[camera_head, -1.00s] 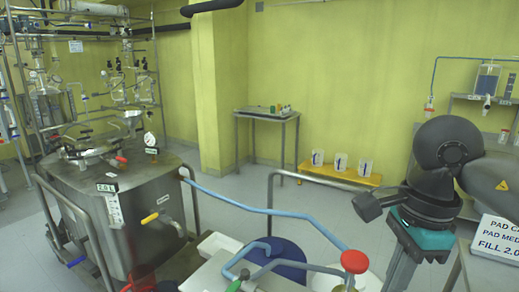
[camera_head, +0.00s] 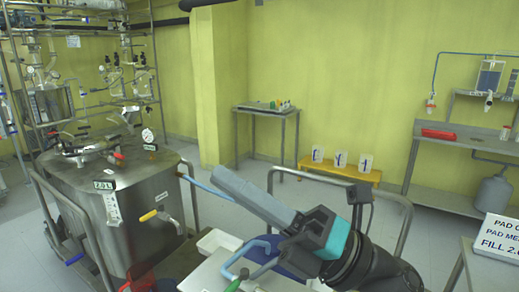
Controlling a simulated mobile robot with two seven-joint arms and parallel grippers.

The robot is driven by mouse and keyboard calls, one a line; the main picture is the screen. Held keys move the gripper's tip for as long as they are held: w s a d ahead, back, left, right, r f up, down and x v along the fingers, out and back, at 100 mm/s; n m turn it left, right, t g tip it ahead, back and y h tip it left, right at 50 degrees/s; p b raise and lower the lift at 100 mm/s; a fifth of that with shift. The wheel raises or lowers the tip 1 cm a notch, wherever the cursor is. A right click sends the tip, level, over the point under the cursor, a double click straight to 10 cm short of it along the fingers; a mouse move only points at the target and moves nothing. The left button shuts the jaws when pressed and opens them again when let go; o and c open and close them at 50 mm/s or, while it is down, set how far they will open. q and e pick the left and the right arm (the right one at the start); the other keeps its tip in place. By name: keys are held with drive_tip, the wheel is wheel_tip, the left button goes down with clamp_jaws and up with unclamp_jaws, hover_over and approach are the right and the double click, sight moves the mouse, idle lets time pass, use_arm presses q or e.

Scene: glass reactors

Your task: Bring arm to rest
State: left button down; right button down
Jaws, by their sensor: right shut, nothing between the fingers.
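My right arm comes in from the bottom right, with a black wrist and a teal band. Its right gripper (camera_head: 226,184) has long grey fingers pointing up and to the left. They are shut with nothing between them. The gripper is in front of the pale cart, and its tips overlap the blue hose (camera_head: 200,184) in the picture; I cannot tell whether they touch. My left gripper is not in view.
A steel reactor vessel (camera_head: 145,195) stands at the left. The cart's rail (camera_head: 405,222) rises behind my arm. A small side table (camera_head: 270,111) and a yellow bench (camera_head: 340,170) with white containers stand farther back. A steel bench (camera_head: 455,200) is at the right.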

drive_tip(key=w+d+f+m+t+h, duration=0.45)
drive_tip(key=m+t+h, duration=0.25)
drive_tip(key=m, duration=0.4)
drive_tip(key=w+d+f+m+t+h, duration=0.3)
drive_tip(key=w+d+m+t+h, duration=0.4)
drive_tip(key=m, duration=0.5)
drive_tip(key=s+d+f+m+g+h, duration=0.3)
drive_tip(key=f+m+h, duration=0.2)
drive_tip(key=f, duration=0.4)
drive_tip(key=s+d+f+m+g+h, duration=0.3)
drive_tip(key=f+m+h, duration=0.15)
drive_tip(key=f, duration=0.55)
drive_tip(key=s+d+f+m+g, duration=0.1)
drive_tip(key=s+f+m+g, duration=0.4)
drive_tip(key=s+f+g, duration=0.9)
drive_tip(key=s+f+t, duration=0.1)
drive_tip(key=s+f, duration=0.2)
drive_tip(key=f, duration=0.9)
drive_tip(key=s+f+t, duration=0.1)
drive_tip(key=s+f, duration=0.3)
drive_tip(key=f, duration=0.8)
drive_tip(key=s+d+f+g, duration=0.1)
drive_tip(key=s+d+f, duration=0.2)
drive_tip(key=s+f, duration=0.9)
drive_tip(key=s, duration=0.2)
drive_tip(key=shift+s+f+n, duration=0.3)
drive_tip(key=shift+s+n, duration=0.05)
drive_tip(key=shift+s, duration=0.05)
